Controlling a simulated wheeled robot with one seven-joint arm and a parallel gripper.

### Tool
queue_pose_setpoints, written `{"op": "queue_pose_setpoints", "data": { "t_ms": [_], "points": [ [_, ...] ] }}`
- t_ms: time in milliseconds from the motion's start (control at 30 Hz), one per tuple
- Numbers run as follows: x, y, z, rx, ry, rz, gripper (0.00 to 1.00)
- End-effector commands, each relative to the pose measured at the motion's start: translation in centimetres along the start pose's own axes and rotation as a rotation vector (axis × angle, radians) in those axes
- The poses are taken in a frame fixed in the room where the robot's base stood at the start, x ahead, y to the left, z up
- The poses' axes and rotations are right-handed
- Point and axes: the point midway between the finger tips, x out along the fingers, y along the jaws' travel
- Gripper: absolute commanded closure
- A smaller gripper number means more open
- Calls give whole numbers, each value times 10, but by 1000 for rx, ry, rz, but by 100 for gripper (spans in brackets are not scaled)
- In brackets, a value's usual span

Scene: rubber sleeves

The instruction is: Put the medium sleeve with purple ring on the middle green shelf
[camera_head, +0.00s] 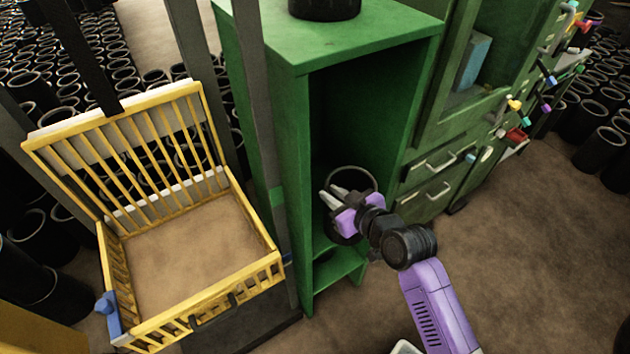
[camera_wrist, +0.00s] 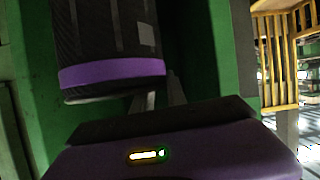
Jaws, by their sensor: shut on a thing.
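The black sleeve with the purple ring (camera_wrist: 110,73) fills the upper left of the wrist view, with a pale label on its side. In the head view its dark round rim (camera_head: 372,178) shows at the opening of the green shelf unit (camera_head: 292,130). My gripper (camera_head: 333,196) is shut on the sleeve; its fingers also show in the wrist view (camera_wrist: 160,92) at the sleeve's lower end. A green board (camera_head: 342,265) shows low in the unit, below the gripper. The sleeve and my arm hide part of the inside, and I cannot tell whether the sleeve touches a board.
A dark sleeve (camera_head: 325,8) stands on top of the unit. A yellow slatted crate (camera_head: 225,298) is at the left, beside a grey post (camera_head: 255,90). Green drawers (camera_head: 428,192) adjoin at the right. Brown floor (camera_head: 520,240) is clear at the lower right.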

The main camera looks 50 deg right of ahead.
Motion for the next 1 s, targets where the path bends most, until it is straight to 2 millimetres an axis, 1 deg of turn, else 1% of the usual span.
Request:
{"op": "queue_pose_setpoints", "data": {
  "t_ms": [33, 200, 300, 467, 567, 833, 1000],
  "points": [
    [10, 2, -10, -1, 8, 3, 100],
    [43, 3, -25, -3, 8, 2, 100],
    [58, 3, -30, -2, 6, 2, 100],
    [70, 4, -35, -2, 6, 2, 100],
    [73, 3, -32, -2, 4, 2, 100],
    [84, 1, -5, -1, 3, 2, 100],
    [86, 0, -3, -2, 6, 2, 100]
  ]
}}
